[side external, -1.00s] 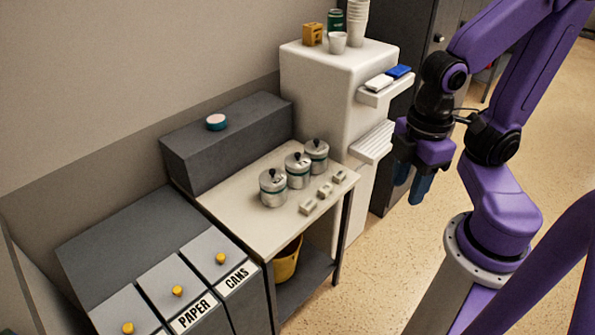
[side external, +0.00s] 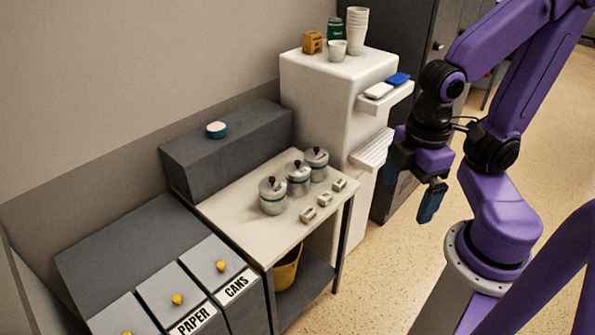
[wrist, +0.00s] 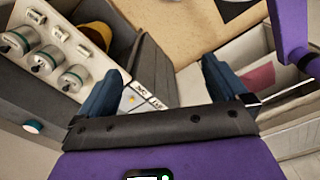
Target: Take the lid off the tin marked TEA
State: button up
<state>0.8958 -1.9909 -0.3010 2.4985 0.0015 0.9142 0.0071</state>
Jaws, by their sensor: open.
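Three silver tins with green bands and black-knobbed lids stand in a row on the cream-topped table (side external: 235,213): a front tin (side external: 272,197), a middle tin (side external: 298,180) and a back tin (side external: 317,165). All three lids are on. I cannot read which tin is marked TEA. The tins also show at the upper left of the wrist view, for example the middle one (wrist: 45,60). My gripper (side external: 413,186) is open and empty, well to the right of the table and apart from the tins. Its two blue fingers (wrist: 160,68) are spread in the wrist view.
Three small pale blocks (side external: 324,200) lie beside the tins. A white cabinet (side external: 322,95) bearing cups stands behind the table, with trays (side external: 372,150) jutting toward my gripper. A dark grey box (side external: 235,150) carries a round white-topped item (side external: 216,130). Bins (side external: 220,262) stand left.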

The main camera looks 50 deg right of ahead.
jog(key=w+a+m, duration=0.3)
jog(key=w+m, duration=0.5)
jog(key=w, duration=0.4)
jog(key=m+h, duration=0.2)
jog(key=m, duration=2)
send_over(297, 161)
jog(key=a, duration=0.2)
notch_tip(297, 161, down, 7)
jog(key=f, duration=0.7)
jog(key=d+f, duration=0.1)
jog(key=f, duration=0.3)
jog(key=shift+f, duration=0.3)
jog(key=shift+d+f, duration=0.25)
jog(key=shift+f, duration=1)
jog(key=shift+d+f, duration=0.2)
jog(key=shift+f, duration=1.05)
jog(key=c, duration=0.8)
